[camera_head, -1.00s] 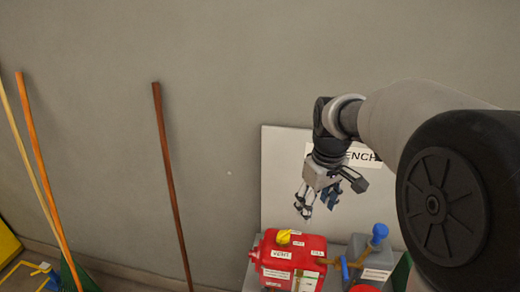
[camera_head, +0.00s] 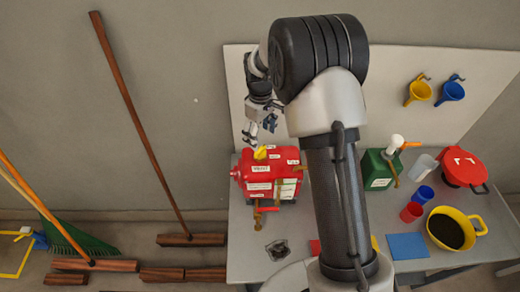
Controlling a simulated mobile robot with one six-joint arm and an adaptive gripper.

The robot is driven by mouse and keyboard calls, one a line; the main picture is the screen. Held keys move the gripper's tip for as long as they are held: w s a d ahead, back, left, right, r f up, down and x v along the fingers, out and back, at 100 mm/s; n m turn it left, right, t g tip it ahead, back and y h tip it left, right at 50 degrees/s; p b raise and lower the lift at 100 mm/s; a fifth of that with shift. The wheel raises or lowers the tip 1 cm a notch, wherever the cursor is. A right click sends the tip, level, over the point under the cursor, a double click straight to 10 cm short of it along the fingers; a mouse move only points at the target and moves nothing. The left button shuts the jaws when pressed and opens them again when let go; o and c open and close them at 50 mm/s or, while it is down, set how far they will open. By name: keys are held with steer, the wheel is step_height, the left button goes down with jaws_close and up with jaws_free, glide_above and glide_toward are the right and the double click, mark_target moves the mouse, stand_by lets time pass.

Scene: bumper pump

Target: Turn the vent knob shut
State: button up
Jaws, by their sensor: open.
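The red canister (camera_head: 268,176) stands on the left end of the grey bench (camera_head: 240,250), with white labels on its top and front. A yellow knob (camera_head: 260,153) sits on its top toward the back; I take it for the vent knob, but the label text is too small to read surely. A tap with a red handle (camera_head: 266,209) is on its front. My gripper (camera_head: 262,136) is open and empty, pointing down just above and behind the yellow knob. I cannot tell whether the fingertips touch the knob.
My arm hides the bench's middle. To its right are a green jug (camera_head: 377,170), a blue cup (camera_head: 423,194), a red cup (camera_head: 411,212), a yellow bucket (camera_head: 470,217) and a red-lidded container (camera_head: 463,168). Funnels (camera_head: 418,91) hang on the backboard. Brooms (camera_head: 140,125) lean at left.

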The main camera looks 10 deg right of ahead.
mark_target(260, 149)
step_height(260, 149, down, 8)
steer(key=shift+f, duration=0.1)
stand_by(0.4)
steer(key=c, duration=1.1)
steer(key=shift+o, duration=0.2)
steer(key=shift+m+b, duration=0.3)
steer(key=m+b, duration=0.1)
steer(key=m, duration=0.3)
steer(key=shift+m, duration=0.3)
steer(key=m+b, duration=0.1)
steer(key=m, duration=0.3)
steer(key=shift+m, duration=0.3)
